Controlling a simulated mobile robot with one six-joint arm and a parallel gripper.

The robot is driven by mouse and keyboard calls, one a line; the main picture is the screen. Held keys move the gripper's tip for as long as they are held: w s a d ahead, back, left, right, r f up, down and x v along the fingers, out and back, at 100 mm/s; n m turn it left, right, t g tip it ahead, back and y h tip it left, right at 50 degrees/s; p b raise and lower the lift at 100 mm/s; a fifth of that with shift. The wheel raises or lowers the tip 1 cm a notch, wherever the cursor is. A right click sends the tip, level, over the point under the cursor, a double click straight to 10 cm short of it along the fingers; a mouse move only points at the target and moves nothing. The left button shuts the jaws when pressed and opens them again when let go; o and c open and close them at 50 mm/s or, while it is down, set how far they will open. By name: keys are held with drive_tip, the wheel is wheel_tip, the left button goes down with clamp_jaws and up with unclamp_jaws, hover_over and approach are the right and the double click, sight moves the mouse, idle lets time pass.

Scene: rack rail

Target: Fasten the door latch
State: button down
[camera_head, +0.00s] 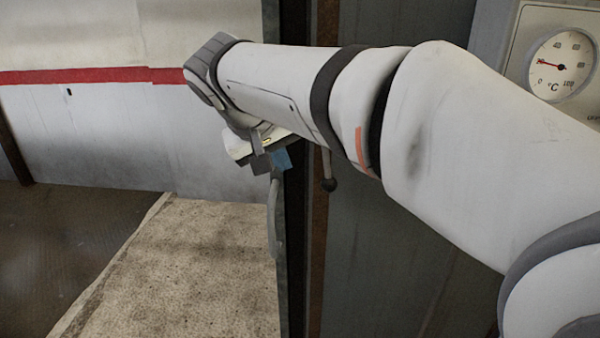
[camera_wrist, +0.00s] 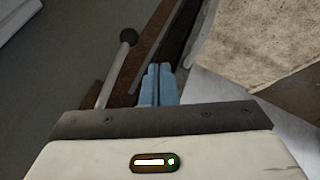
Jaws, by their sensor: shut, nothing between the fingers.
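A lever with a dark ball knob (camera_head: 328,184) hangs down beside a brown upright strip in the head view; its upper end is hidden behind my arm. I take it for the latch lever. In the wrist view the rod and ball knob (camera_wrist: 128,37) lie left of my fingers, apart from them. My gripper (camera_head: 281,161) is to the left of the lever in the head view. Its blue fingers (camera_wrist: 158,72) are together, with nothing held between them. A grey curved handle (camera_head: 273,215) shows just below the gripper; I cannot tell whether they touch.
A dark grey panel (camera_head: 375,260) with a brown edge strip (camera_head: 318,250) stands right of the gap. A white wall with a red stripe (camera_head: 90,76) is at the left, above a speckled pale floor area (camera_head: 190,265). A temperature dial (camera_head: 561,66) is at upper right.

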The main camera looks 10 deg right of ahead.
drive_tip(key=w+d+f, duration=0.4)
drive_tip(key=d+f, duration=0.3)
drive_tip(key=shift+w+f+p, duration=0.25)
drive_tip(key=shift+f+p, duration=0.15)
drive_tip(key=shift+p, duration=0.05)
drive_tip(key=shift+d, duration=0.15)
